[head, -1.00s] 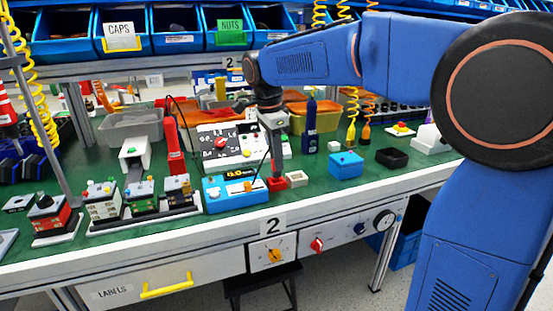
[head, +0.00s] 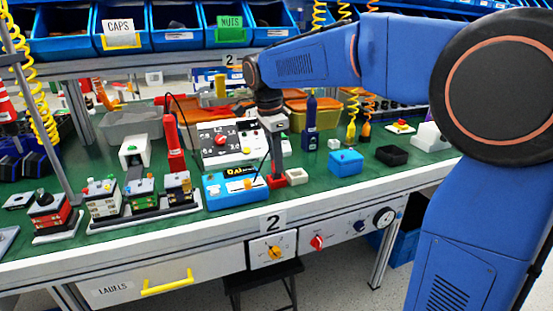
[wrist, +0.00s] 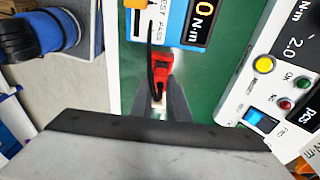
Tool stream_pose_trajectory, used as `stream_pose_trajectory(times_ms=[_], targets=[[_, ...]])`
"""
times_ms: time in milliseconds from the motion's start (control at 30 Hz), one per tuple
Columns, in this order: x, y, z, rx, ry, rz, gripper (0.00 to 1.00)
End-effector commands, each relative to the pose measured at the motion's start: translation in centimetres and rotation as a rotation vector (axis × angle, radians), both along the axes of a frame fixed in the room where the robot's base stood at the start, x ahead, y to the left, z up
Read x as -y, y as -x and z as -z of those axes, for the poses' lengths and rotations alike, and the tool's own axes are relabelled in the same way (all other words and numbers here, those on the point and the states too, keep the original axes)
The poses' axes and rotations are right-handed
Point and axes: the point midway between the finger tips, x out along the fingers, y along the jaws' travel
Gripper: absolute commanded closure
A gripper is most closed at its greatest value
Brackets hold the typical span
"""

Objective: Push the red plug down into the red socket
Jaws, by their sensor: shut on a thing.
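My gripper (head: 275,173) points down at the front of the green bench, just right of a blue tester box with a yellow display. It is shut on the red plug, which has a black cable. In the wrist view the fingertips (wrist: 161,101) close on this cable end, and red housing (wrist: 162,66) shows just beyond them. A red block, seemingly the red socket (head: 276,182), shows at the fingertips in the head view. Plug and socket overlap here, so I cannot tell how deep the plug sits.
The blue tester box (head: 230,190) stands close on the left. A small white block (head: 297,176) sits close on the right. A white control panel (head: 222,141) stands behind.

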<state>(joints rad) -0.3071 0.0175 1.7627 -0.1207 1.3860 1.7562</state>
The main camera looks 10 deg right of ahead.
Motion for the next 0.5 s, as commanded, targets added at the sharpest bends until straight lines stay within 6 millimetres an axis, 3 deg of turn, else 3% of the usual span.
stream_pose_trajectory(times_ms=[500], targets=[[0.01,0.02,1.08,-0.001,0.0,0.0,1.0]])
